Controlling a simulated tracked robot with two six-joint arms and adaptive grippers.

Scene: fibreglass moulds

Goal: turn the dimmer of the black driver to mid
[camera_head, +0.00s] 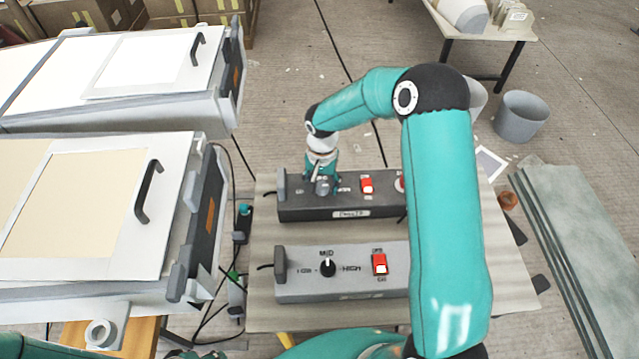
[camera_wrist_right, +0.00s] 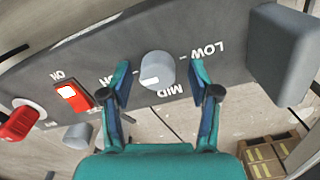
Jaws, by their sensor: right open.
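The black driver (camera_head: 290,213) is the farther, darker box on the bench in the head view. My right gripper (camera_head: 322,187) points down over its dimmer and partly hides it. In the right wrist view the grey dimmer knob (camera_wrist_right: 157,68) sits between the two fingers of my right gripper (camera_wrist_right: 159,75), which are open with a gap on each side. The knob's white mark faces lower left. MID is printed below the knob, LOW to the right, and a partly hidden label to the left. My left gripper is not in view.
A grey driver (camera_head: 345,290) with a black dimmer and red switch (camera_head: 380,263) stands nearer on the bench (camera_head: 370,231). The black driver has a red switch (camera_head: 367,184) and an end handle (camera_wrist_right: 283,52). Moulds (camera_head: 145,205) stand at left, a grey bucket (camera_head: 521,116) at right.

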